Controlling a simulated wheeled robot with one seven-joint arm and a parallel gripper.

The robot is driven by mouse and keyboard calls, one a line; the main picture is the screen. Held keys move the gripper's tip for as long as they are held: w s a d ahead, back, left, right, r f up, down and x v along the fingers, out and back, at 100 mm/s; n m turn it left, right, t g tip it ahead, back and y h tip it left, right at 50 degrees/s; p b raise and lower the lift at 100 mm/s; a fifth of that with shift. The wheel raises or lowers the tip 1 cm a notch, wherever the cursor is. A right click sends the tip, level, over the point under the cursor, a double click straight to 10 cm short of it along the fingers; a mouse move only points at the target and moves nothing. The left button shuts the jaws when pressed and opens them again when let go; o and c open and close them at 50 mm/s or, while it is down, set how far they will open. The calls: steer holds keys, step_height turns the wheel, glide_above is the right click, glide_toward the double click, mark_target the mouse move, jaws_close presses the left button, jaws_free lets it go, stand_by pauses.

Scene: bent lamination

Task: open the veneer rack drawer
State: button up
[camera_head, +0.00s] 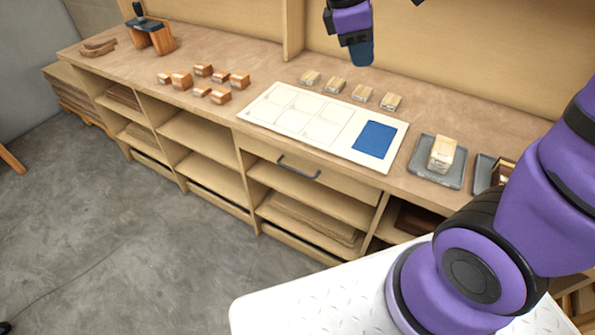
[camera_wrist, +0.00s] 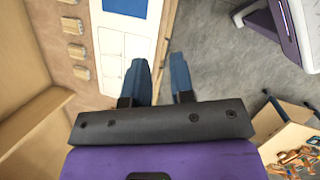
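The drawer (camera_head: 345,184) has a pale wooden front under the bench top, below the white sheet. It looks closed, its front about flush with the bench. A dark bar handle (camera_head: 299,169) is on its front. My gripper (camera_head: 361,57) is above the back part of the bench, well away from the handle and touching nothing. In the wrist view my gripper (camera_wrist: 159,62) shows two blue fingers apart with nothing between them. The handle does not show in the wrist view.
The bench top (camera_head: 255,62) holds a white sheet (camera_head: 296,112) with a blue patch, several small wooden blocks (camera_head: 220,96) and grey trays (camera_head: 424,173). Open shelves (camera_head: 204,175) lie below. A wooden back panel (camera_head: 450,50) stands behind.

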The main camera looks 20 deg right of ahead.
steer(key=w+a+f+n+h, duration=0.25)
steer(key=w+f+n, duration=0.2)
steer(key=f, duration=0.25)
steer(key=w+a+f+n+h, duration=0.2)
steer(key=w+a+f+n, duration=0.15)
steer(key=f+n, duration=0.2)
steer(key=w+a+f+n+h, duration=0.3)
steer(key=w+a+f+n, duration=0.1)
steer(key=f, duration=0.3)
steer(key=n+t+h, duration=0.3)
steer(key=n+t, duration=0.2)
steer(key=n, duration=1)
glide_toward(297, 170)
steer(key=x, duration=1)
steer(key=shift+d+f, duration=0.1)
steer(key=shift+f, duration=0.2)
steer(key=shift+c, duration=0.3)
jaws_close()
